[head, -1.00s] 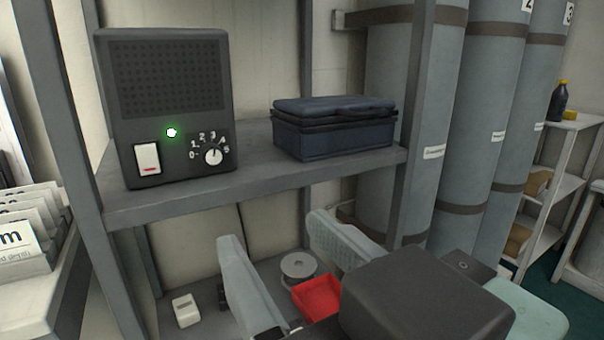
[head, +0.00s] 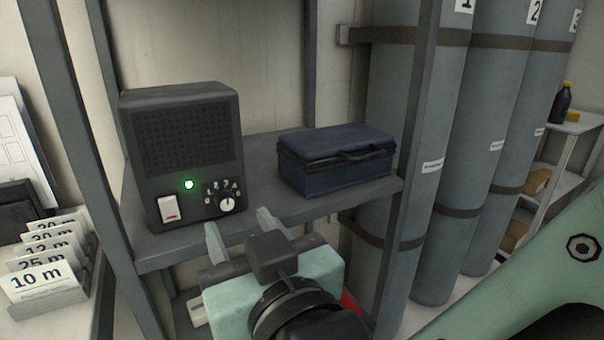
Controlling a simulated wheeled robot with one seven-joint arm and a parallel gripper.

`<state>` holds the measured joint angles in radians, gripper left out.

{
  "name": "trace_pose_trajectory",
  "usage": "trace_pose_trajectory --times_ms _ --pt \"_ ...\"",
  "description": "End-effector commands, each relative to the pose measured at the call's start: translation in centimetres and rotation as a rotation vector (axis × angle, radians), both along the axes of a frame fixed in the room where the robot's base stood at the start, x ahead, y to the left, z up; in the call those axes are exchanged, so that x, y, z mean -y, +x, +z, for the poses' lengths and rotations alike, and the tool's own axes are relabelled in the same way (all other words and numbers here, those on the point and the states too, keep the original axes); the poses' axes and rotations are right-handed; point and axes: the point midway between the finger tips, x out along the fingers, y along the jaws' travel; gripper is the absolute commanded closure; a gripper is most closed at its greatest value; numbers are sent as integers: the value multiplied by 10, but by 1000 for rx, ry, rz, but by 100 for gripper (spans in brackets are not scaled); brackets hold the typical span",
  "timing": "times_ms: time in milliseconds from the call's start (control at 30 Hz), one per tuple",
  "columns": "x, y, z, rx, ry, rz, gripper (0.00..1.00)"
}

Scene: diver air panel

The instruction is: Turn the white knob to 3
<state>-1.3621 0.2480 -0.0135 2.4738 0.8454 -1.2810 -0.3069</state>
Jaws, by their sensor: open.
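The white knob (head: 227,205) sits at the lower right of the front of a dark speaker box (head: 183,150). A dial of white numbers from 0 to 5 arcs over it. The knob's mark is too small to read surely against the numbers. My gripper (head: 239,222) is open and empty, with its two pale fingers apart. The fingertips show just below the knob in the picture, one to each side, and appear apart from it. How far they are from the box front is hard to tell.
A white rocker switch (head: 167,209) and a lit green lamp (head: 189,184) are left of the knob. The box stands on a grey shelf (head: 262,169) beside a dark blue case (head: 335,160). A grey post (head: 410,150) and gas cylinders (head: 455,150) stand to the right.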

Motion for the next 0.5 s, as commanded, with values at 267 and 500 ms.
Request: trace_pose_trajectory --times_ms 267,500 --pt "-21 34 0 0 0 0 56" --pt "-25 41 0 1 -1 1 56"
